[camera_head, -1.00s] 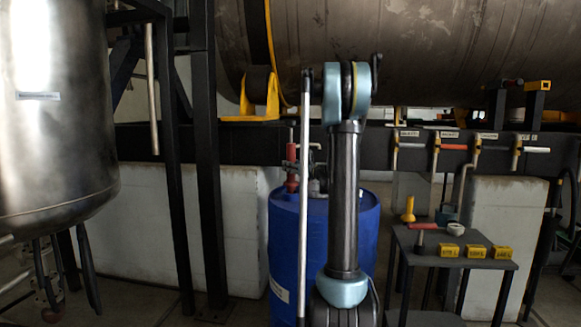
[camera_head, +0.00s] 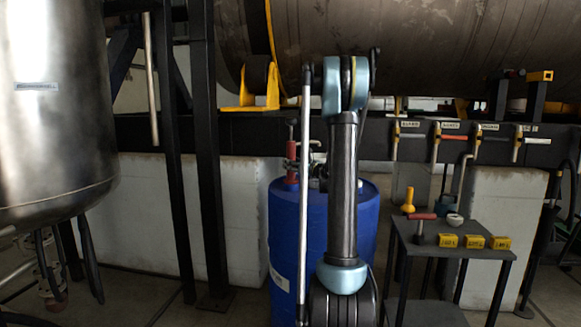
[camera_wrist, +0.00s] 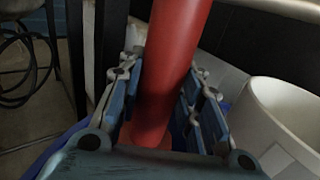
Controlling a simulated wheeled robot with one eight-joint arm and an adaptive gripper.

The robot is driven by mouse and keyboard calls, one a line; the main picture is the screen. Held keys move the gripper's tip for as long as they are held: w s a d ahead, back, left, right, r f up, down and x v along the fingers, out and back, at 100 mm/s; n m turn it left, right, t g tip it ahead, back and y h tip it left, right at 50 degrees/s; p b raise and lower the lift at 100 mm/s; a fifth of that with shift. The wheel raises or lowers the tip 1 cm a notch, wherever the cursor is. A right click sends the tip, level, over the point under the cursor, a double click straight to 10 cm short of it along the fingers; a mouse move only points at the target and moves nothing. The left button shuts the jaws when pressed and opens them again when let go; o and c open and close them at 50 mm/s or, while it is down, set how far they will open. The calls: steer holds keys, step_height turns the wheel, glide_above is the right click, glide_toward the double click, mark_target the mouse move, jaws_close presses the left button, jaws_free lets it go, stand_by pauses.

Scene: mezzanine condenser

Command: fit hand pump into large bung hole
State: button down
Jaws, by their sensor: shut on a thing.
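The red hand pump (camera_head: 291,153) stands upright at the back left of the blue drum's top in the head view. The blue drum (camera_head: 284,232) is partly hidden behind my arm. In the wrist view the pump's red barrel (camera_wrist: 176,60) runs between my gripper's fingers (camera_wrist: 166,85), which are shut on it. In the head view my gripper is mostly hidden behind my arm. The large bung hole is hidden, so I cannot tell whether the pump's lower end is in it.
A dark side table (camera_head: 424,246) at right carries yellow blocks (camera_head: 474,241), a red-handled tool (camera_head: 420,216) and a yellow funnel-like piece (camera_head: 408,200). Clamps hang on the beam behind. A steel tank (camera_head: 52,110) stands at left. A white cylindrical thing (camera_wrist: 285,130) is close right in the wrist view.

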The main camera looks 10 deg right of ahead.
steer(key=c, duration=1.1)
jaws_free()
steer(key=shift+o, duration=0.2)
steer(key=v, duration=1.2)
steer(key=shift+a, duration=0.15)
